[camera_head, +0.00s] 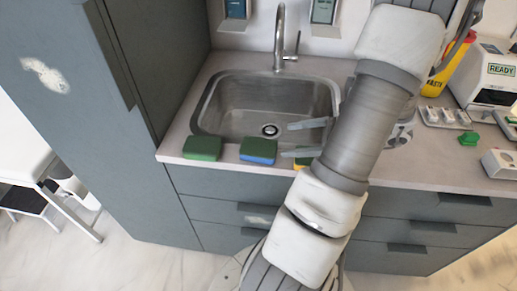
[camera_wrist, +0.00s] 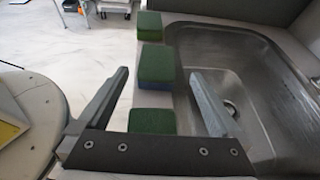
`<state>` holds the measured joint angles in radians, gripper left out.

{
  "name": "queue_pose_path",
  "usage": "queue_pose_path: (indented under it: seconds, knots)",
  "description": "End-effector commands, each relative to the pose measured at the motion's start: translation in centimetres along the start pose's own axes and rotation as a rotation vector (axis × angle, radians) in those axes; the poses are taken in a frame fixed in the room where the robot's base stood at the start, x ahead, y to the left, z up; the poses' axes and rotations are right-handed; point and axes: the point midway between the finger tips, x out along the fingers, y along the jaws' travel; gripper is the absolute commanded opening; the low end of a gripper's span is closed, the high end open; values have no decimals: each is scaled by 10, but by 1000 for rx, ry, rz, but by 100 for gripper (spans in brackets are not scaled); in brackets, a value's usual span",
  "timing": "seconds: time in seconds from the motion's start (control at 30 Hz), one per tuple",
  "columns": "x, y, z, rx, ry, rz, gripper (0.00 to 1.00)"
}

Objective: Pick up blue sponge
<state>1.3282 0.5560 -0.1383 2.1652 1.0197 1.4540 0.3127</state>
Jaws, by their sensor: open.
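The blue sponge (camera_head: 258,151) has a green top and a blue side. It lies on the counter's front edge before the sink, between two other green-topped sponges. In the wrist view the blue sponge (camera_wrist: 157,68) is the middle one of a row, seen ahead between the fingertips. My gripper (camera_head: 287,140) is open and empty, just right of the blue sponge, with its fingers pointing left. It also shows in the wrist view (camera_wrist: 158,76). I cannot tell its exact height above the counter. No finger visibly touches the blue sponge.
A green-topped sponge (camera_head: 202,146) lies left of the blue one. A yellow-sided sponge (camera_head: 303,161) lies right, partly hidden by my gripper. The steel sink (camera_head: 225,115) and tap (camera_head: 279,40) are behind. A tall grey cabinet (camera_head: 100,110) stands left.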

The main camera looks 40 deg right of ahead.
Motion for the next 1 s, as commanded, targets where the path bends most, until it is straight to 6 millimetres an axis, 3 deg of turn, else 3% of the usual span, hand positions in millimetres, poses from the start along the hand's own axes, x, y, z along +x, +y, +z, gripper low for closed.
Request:
queue_pose_path:
  seconds: [0.1, 0.3, 0.57, 0.83, 1.0]
  knots:
    - [29, 1, 0, 0, -1, 5, 100]
    - [65, 1, -1, -2, 0, 3, 100]
    - [84, 1, -1, -1, 1, 2, 100]
    - [122, 5, -4, -2, 1, 4, 100]
    - [130, 5, -4, -2, 2, 2, 100]
